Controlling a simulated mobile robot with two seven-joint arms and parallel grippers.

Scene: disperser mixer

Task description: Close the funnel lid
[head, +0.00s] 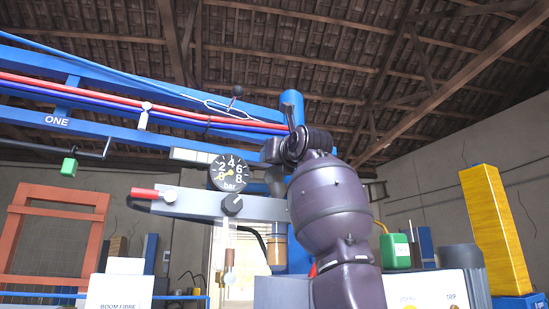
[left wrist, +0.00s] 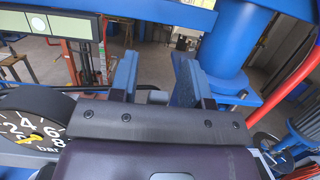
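What looks like the grey funnel (head: 275,182) shows in the head view as a narrow strip right of the pressure gauge. My dark arm covers its right side. A dark piece (head: 271,151) at its top may be the lid, but I cannot tell its angle. My left gripper (left wrist: 158,78) shows in the left wrist view with its two blue-grey fingers apart and nothing visible between them. Neither funnel nor lid can be made out clearly in that view. In the head view my left arm hides most of the gripper. My right gripper is not in view.
The pressure gauge (head: 231,173) is close left of my wrist; it also shows in the left wrist view (left wrist: 30,132). A blue column (head: 292,105) stands behind my arm. Blue beams with red and blue hoses cross the upper left. A red-handled grey bar (head: 200,204) runs below the gauge.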

